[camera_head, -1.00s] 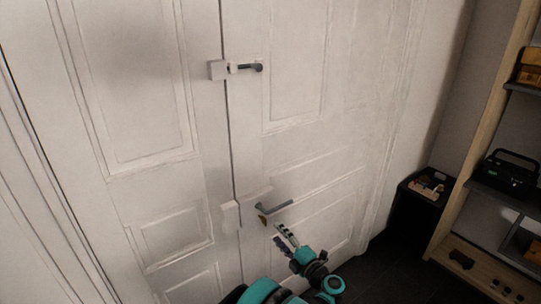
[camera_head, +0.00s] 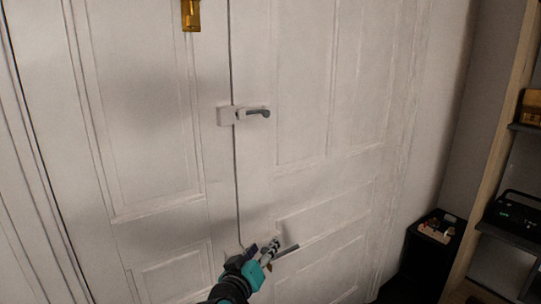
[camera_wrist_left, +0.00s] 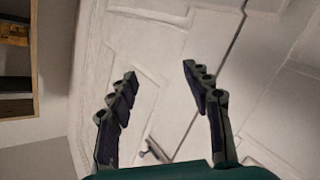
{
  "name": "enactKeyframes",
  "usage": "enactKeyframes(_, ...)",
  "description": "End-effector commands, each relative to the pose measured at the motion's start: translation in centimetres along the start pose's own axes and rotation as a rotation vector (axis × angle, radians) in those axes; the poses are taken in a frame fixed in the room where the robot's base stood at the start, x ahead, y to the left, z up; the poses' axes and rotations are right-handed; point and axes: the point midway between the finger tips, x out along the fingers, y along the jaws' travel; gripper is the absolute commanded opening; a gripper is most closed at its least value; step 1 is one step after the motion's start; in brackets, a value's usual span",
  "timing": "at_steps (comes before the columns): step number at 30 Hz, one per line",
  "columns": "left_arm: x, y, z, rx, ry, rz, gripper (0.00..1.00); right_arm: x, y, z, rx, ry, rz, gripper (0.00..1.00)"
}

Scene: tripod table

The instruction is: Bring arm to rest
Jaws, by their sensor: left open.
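Whether the gripper touches the door cannot be told. My right gripper is in neither view.
An upper latch with a dark lever (camera_head: 245,115) sits at the door seam. A brass fitting (camera_head: 190,14) is on the left leaf. A wooden shelf (camera_head: 500,150) and a dark stand (camera_head: 435,245) with small items are at the right.

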Motion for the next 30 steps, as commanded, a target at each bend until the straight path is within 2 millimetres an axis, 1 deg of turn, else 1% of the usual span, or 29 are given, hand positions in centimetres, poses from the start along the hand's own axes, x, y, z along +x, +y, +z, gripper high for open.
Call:
enactKeyframes(1, -2.2, -1.5, 1.1, 0.047, -0.062, -0.035, 0.5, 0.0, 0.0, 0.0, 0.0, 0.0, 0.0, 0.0)
enactKeyframes(5, -7.7, -5.6, 4.8, 0.16, -0.241, -0.14, 0.5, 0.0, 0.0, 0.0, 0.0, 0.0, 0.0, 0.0)
enactKeyframes(6, -9.5, -7.0, 6.0, 0.191, -0.297, -0.179, 0.5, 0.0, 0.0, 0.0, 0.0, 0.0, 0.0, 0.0)
enactKeyframes(8, -12.4, -9.2, 7.8, 0.231, -0.379, -0.238, 0.5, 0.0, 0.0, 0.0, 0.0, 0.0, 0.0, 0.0)
enactKeyframes(9, -14.2, -10.6, 8.9, 0.253, -0.43, -0.277, 0.5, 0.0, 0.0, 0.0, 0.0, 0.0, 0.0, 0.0)
enactKeyframes(12, -18.4, -13.5, 11.3, 0.294, -0.539, -0.365, 0.5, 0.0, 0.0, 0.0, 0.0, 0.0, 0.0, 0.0)
enactKeyframes(15, -21.5, -15.6, 12.9, 0.317, -0.618, -0.433, 0.5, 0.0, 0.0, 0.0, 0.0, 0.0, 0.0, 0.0)
enactKeyframes(18, -23.4, -16.8, 13.9, 0.328, -0.665, -0.474, 0.5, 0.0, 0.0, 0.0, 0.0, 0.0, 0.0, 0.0)
enactKeyframes(21, -24.2, -17.3, 14.3, 0.334, -0.685, -0.493, 0.5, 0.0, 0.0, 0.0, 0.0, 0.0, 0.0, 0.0)
enactKeyframes(30, -24.2, -17.3, 14.3, 0.334, -0.687, -0.494, 0.5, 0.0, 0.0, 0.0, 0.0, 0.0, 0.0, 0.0)
